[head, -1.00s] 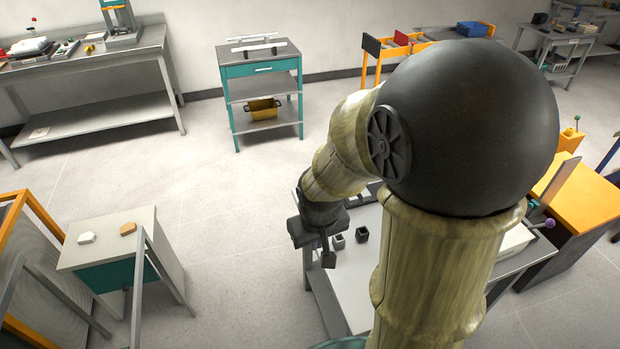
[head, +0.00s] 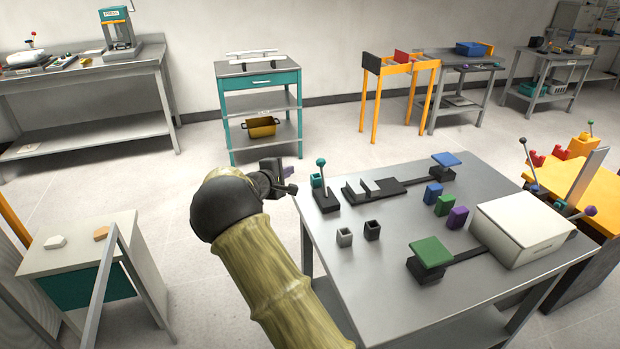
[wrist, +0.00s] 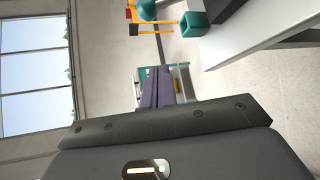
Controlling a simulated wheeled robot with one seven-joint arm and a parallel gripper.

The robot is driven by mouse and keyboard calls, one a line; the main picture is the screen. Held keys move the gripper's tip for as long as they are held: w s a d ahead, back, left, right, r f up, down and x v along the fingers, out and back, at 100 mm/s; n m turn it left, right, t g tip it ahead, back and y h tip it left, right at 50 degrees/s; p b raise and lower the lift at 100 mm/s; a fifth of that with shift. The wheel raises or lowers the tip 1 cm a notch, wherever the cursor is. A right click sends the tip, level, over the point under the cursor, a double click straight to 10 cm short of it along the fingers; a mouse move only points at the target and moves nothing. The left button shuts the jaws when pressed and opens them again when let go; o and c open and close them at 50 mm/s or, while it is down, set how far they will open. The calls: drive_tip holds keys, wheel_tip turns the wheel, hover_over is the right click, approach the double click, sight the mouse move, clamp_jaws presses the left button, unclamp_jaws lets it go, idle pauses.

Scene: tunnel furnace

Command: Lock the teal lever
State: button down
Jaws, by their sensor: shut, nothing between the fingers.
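The teal lever has a teal ball knob (head: 321,162) on a thin, nearly upright stem above a black base (head: 326,201) at the table's far left corner. A teal block (head: 316,181) sits beside its stem. My gripper (head: 289,173) is just left of the lever in the head view, apart from it, beyond the table's left edge. Its purple fingers (wrist: 157,87) are shut and empty in the wrist view. That view also shows the teal block (wrist: 193,24) and part of the teal knob (wrist: 147,8) at the top.
The grey table (head: 390,235) carries a black fixture (head: 375,190), two small cups, coloured blocks, a green pad (head: 431,251) and a white box (head: 523,228). Other levers stand at the right, one with a purple knob (head: 590,210). A teal cart (head: 260,85) stands behind.

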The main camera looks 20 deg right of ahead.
sight(323, 178)
drive_tip(key=shift+w+a+r, duration=0.1)
drive_tip(key=shift+w+r, duration=0.05)
drive_tip(key=w+d+f, duration=0.1)
drive_tip(key=w+d, duration=0.2)
drive_tip(key=d, duration=0.5)
drive_tip(key=shift+w+d+f+p, duration=0.2)
drive_tip(key=shift+d+f+p, duration=0.05)
drive_tip(key=shift+d+p, duration=0.1)
idle(0.7)
drive_tip(key=shift+f+b, duration=0.1)
drive_tip(key=shift+b, duration=0.9)
drive_tip(key=shift+s+r+t+b, duration=0.2)
drive_tip(key=shift+s+t+b, duration=0.1)
drive_tip(key=shift+b, duration=0.15)
